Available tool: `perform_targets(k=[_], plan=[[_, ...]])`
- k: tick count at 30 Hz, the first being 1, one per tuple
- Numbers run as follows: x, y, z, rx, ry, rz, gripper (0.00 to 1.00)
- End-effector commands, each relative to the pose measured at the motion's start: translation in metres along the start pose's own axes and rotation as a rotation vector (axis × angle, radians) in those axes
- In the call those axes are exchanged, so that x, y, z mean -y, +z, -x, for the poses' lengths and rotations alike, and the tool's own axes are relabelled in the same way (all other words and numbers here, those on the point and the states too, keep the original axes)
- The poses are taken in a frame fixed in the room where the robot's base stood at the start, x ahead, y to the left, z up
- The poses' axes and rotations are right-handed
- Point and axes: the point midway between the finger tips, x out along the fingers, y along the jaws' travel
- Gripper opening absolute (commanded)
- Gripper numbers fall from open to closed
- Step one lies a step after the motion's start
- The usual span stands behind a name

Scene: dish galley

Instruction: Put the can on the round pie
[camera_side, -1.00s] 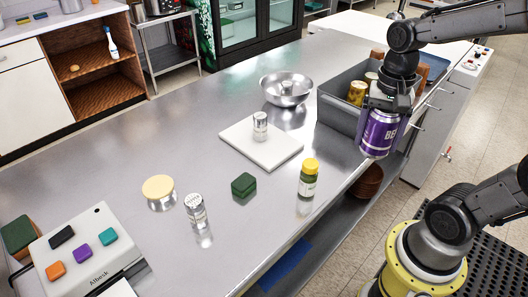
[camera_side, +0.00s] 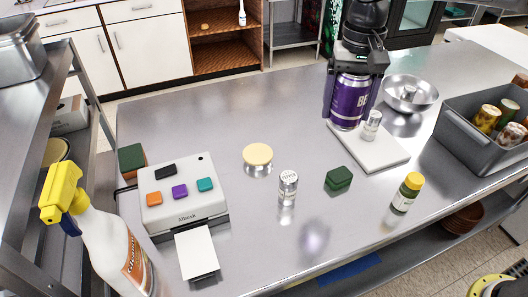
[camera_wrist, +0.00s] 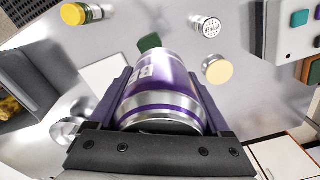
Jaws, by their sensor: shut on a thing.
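A purple can (camera_side: 350,101) with white lettering hangs roughly upright in my gripper (camera_side: 351,92), in the air above the counter. It fills the middle of the wrist view (camera_wrist: 158,90), with a finger on each side. The round pie (camera_side: 257,154) is a pale yellow disc with a shiny side. It sits on the counter to the left of the can and nearer the camera. It also shows in the wrist view (camera_wrist: 218,70), apart from the can. Its top is bare.
A pepper shaker (camera_side: 288,186) stands close to the pie's right. A green block (camera_side: 339,178), a yellow-capped jar (camera_side: 406,193) and a white board (camera_side: 385,155) with a small shaker lie further right. A button panel (camera_side: 184,198) and spray bottle (camera_side: 105,240) are left.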

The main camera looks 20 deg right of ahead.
Motion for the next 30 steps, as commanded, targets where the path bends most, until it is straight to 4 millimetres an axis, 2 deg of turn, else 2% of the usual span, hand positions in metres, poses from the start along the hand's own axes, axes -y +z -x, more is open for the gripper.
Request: perform_targets(k=[1, 3, 7, 11, 27, 30], plan=[[0.018, 0.009, -0.005, -0.001, -0.001, 0.040, 0.00], [0.033, 0.018, -0.013, 0.000, 0.000, 0.077, 0.00], [0.047, 0.033, -0.025, -0.001, 0.000, 0.120, 0.00], [0.057, 0.037, -0.030, -0.002, -0.002, 0.138, 0.00], [0.128, -0.014, -0.070, -0.002, -0.002, 0.137, 0.00], [0.140, -0.022, -0.089, -0.001, 0.000, 0.137, 0.00]])
